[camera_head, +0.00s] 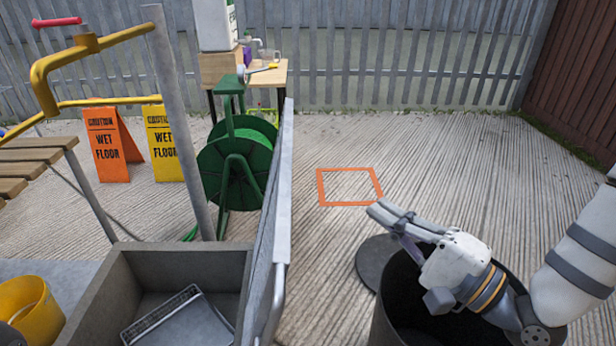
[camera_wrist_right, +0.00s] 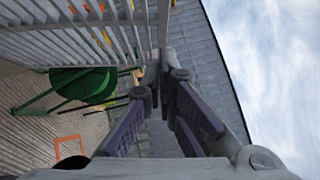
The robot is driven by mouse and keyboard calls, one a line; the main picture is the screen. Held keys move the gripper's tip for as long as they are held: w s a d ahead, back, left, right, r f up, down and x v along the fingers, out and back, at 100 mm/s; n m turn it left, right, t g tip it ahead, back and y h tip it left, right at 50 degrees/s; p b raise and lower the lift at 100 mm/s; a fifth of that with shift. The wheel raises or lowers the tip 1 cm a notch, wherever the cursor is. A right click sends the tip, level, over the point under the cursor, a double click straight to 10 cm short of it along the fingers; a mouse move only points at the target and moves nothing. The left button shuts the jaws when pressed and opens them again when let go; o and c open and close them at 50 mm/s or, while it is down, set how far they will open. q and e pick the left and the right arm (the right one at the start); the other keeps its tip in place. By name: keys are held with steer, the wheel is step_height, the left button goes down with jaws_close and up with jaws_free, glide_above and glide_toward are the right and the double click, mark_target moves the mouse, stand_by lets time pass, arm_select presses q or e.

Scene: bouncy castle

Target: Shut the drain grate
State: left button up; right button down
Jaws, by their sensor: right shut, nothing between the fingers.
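The drain grate (camera_head: 270,215) stands upright, open, along the right edge of a grey concrete drain box (camera_head: 110,280). It shows nearly edge-on in the head view. In the right wrist view its pale bars (camera_wrist_right: 110,40) fill the upper left. A metal basket (camera_head: 180,318) lies inside the box. My right gripper (camera_head: 374,209) is to the right of the grate, apart from it in the head view, with its fingers pointing left. Its fingertips (camera_wrist_right: 160,66) meet in the wrist view, with nothing between them. My left gripper is not in view.
A dark bin (camera_head: 390,315) stands under my right gripper, with a round grey disc (camera_head: 374,262) beside it. A green hose reel (camera_head: 238,165) is behind the grate. Wet-floor signs (camera_head: 106,145) and a yellow bucket (camera_head: 30,308) are at left. Floor around the orange square (camera_head: 320,190) is clear.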

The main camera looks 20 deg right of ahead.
steer(key=w+a+r, duration=0.2)
steer(key=w+a, duration=0.6)
steer(key=shift+w+r, duration=0.3)
steer(key=shift+r, duration=0.05)
steer(key=shift+a, duration=0.1)
